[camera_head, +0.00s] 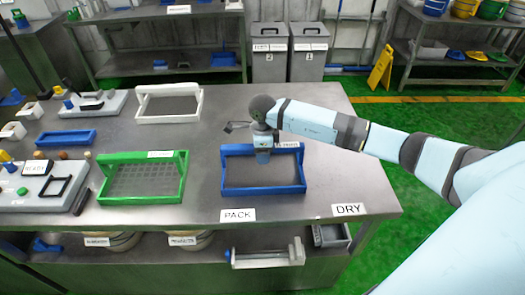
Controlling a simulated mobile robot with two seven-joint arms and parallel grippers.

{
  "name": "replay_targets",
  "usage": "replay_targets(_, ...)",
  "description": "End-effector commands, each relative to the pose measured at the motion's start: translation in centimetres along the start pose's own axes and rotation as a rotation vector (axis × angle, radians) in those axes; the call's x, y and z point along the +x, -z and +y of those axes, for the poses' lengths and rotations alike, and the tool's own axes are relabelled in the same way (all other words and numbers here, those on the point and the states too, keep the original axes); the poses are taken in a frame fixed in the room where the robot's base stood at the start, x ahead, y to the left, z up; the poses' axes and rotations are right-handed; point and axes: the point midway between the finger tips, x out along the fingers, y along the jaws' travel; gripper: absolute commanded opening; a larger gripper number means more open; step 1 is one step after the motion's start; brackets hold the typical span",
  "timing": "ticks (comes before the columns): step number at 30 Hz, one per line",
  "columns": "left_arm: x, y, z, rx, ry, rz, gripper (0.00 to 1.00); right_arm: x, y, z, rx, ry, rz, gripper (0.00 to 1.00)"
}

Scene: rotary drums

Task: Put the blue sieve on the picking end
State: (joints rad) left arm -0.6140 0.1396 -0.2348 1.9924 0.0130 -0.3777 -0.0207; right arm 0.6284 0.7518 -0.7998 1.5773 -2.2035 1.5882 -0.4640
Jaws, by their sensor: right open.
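The blue sieve (262,190) is a rectangular frame with a dark mesh floor and a raised bar along its back. It lies flat on the steel table behind the PACK sign (238,215). My right gripper (263,157) points down at the middle of the sieve's back bar and is open. It hides part of the bar, and I cannot tell whether it touches it. My left gripper is not in view. No label reading "picking" is legible.
A green sieve (140,198) lies left of the blue one, and a white sieve (168,119) lies behind. A DRY sign (348,209) is at the table's front right corner. Grey fixtures and a blue tray (66,138) fill the left side. The table's right part is bare under my arm.

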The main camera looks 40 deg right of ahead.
Motion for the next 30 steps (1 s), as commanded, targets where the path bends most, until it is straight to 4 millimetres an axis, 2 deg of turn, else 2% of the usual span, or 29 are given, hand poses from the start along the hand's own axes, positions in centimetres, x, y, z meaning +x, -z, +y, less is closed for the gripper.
replay_targets(5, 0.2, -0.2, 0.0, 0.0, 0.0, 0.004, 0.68, -2.5, 0.0, -0.1, -0.002, 0.004, -0.002, 0.53)
replay_targets(12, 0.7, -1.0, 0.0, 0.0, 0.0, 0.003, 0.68, -7.8, 0.0, -0.1, -0.001, 0.004, -0.001, 0.53)
replay_targets(18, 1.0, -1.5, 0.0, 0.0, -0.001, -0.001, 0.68, -11.0, -0.1, 0.0, -0.001, 0.003, -0.002, 0.53)
replay_targets(23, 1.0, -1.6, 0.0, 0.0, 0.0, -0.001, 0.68, -12.0, 0.0, 0.0, 0.0, 0.0, -0.001, 0.53)
replay_targets(30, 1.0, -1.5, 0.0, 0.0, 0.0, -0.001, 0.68, -12.1, 0.0, 0.0, 0.0, 0.0, 0.0, 0.53)
